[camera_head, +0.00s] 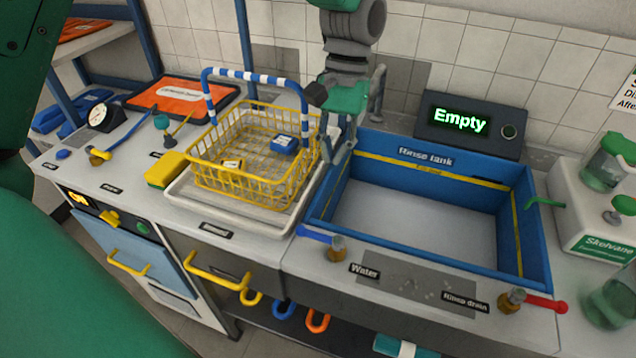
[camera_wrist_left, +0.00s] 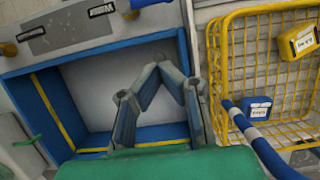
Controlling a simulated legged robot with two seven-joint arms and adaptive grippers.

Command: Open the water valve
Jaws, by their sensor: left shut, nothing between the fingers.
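The water valve (camera_head: 338,249) is a brass body with a blue lever (camera_head: 313,234) pointing left, beside the "Water" label (camera_head: 365,271) on the counter's front strip. Its brass body shows at the top of the left wrist view (camera_wrist_left: 131,15). My left gripper (camera_head: 336,157) is shut and empty, between the yellow basket and the rinse tank, behind and above the valve and apart from it. Its fingers also show in the left wrist view (camera_wrist_left: 160,72) over the tank. The blue rinse tank (camera_head: 534,240) looks empty, and the display (camera_head: 470,122) reads "Empty". My right gripper is out of view.
A yellow wire basket (camera_head: 243,193) with a blue-and-white handle holds small boxes on a white tray, left of the tank. A red-levered rinse drain valve (camera_head: 512,300) stands at the front right. A Skelvane dispenser (camera_head: 585,215) stands at right.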

